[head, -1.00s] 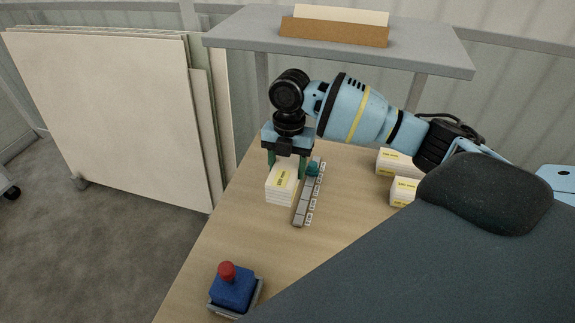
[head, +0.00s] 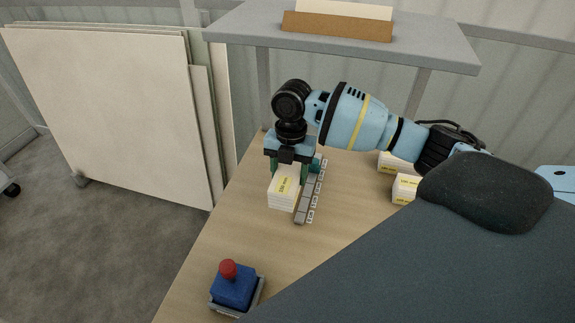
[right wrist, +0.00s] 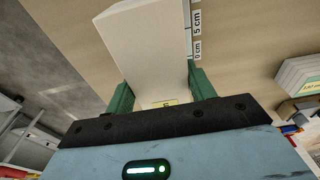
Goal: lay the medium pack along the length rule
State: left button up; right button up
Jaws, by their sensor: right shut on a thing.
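The white pack (head: 284,190) with a yellow label is between the green fingers of my right gripper (head: 288,168). The same pack fills the space ahead of the fingers in the right wrist view (right wrist: 145,45). The length rule (head: 306,199), a grey strip with white marks, lies just right of the pack, roughly parallel to it. In the right wrist view the rule (right wrist: 194,35) shows "0 cm" and "5 cm" marks close beside the pack. I cannot tell whether they touch, or whether the pack rests on the table. My left gripper is out of view.
Two more labelled packs stand at the right, a nearer one (head: 405,188) and a farther one (head: 392,161). A blue box with a red button (head: 232,284) sits at the table's near left. The wooden table (head: 345,215) is clear between rule and packs.

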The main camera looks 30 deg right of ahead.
jog(key=shift+f, duration=1.25)
jog(key=shift+f, duration=1.55)
dwell(2.0)
jog(key=o, duration=1.3)
jog(key=shift+w+d+r, duration=0.1)
jog(key=shift+r, duration=1.2)
jog(key=shift+w+d+r, duration=0.1)
jog(key=shift+d+r, duration=0.05)
jog(key=shift+r, duration=1.15)
jog(key=shift+w+d+r, duration=0.1)
jog(key=shift+r, duration=1.2)
jog(key=shift+a+f, duration=0.1)
